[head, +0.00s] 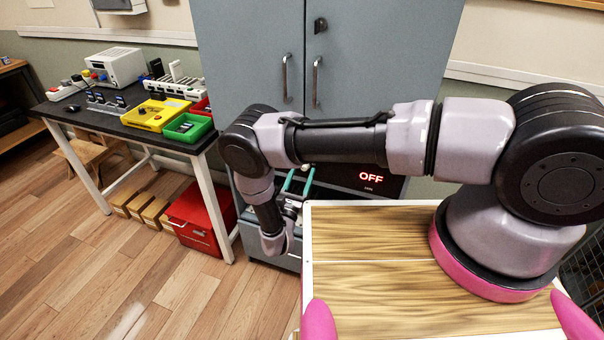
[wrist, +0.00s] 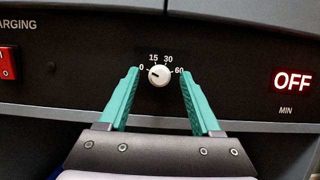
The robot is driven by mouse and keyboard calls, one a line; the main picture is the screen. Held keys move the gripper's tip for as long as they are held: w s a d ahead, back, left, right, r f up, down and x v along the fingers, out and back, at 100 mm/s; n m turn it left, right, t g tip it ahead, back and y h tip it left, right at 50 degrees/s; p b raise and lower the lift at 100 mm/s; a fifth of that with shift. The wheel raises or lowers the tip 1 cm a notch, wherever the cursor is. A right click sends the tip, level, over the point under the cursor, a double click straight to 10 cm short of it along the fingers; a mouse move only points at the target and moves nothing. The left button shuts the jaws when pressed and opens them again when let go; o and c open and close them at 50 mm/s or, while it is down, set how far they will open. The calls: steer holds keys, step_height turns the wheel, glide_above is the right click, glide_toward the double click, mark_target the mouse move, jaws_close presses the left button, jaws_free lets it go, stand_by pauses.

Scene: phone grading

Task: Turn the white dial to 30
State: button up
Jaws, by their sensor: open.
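The white dial (wrist: 159,75) sits on a black panel (wrist: 90,85) in the wrist view, with the marks 0, 15, 30 and 60 around its top. Its dark pointer line lies on the left side of the knob, toward the 0 mark. My gripper (wrist: 159,90) is open, with one teal finger on each side of the dial and a gap between each finger and the knob. In the head view my gripper (head: 297,182) faces the panel below the grey cabinet, and its teal fingers are partly hidden by my arm.
A red display (wrist: 293,81) reads OFF, with MIN under it. A red switch (wrist: 8,62) is at the panel's left, under lettering ending in ARGING. The grey cabinet (head: 235,50) stands above. A black-topped table (head: 130,125) with trays is at the left.

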steer(key=shift+w+r, duration=0.1)
steer(key=shift+w, duration=0.05)
jaws_close()
